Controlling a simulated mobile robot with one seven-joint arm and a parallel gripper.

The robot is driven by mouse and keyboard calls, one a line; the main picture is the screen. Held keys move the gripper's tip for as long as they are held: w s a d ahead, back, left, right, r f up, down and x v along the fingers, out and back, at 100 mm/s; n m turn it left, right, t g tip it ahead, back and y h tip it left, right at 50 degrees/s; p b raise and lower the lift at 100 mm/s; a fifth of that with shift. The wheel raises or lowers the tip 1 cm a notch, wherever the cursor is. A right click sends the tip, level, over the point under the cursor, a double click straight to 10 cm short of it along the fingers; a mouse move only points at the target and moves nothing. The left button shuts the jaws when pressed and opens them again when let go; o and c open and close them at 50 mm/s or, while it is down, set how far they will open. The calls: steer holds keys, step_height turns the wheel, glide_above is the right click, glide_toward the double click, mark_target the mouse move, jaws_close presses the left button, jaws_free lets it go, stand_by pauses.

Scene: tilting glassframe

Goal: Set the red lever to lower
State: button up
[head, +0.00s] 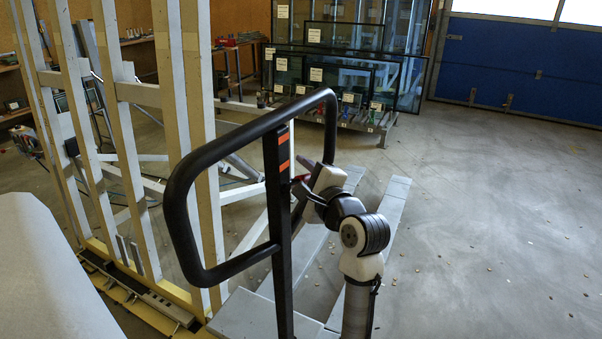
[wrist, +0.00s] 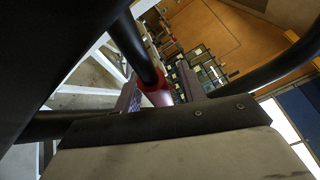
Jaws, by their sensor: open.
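The red lever (head: 301,178) shows only as a small red piece beside the black upright post with orange stripes; much of it is hidden behind the post and my arm. In the wrist view a red part of the lever (wrist: 158,97) joins a black rod and lies between my two fingers. My gripper (wrist: 158,92) is open around the red part, with a finger on either side. I cannot tell whether either finger touches it. In the head view my gripper (head: 304,192) is just right of the post.
A black looped handlebar (head: 178,215) surrounds the post close to my gripper. A tall frame of pale uprights (head: 120,130) stands on the left. Glass panes (head: 345,80) are racked at the back.

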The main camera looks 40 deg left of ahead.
steer(key=shift+c, duration=0.3)
jaws_close()
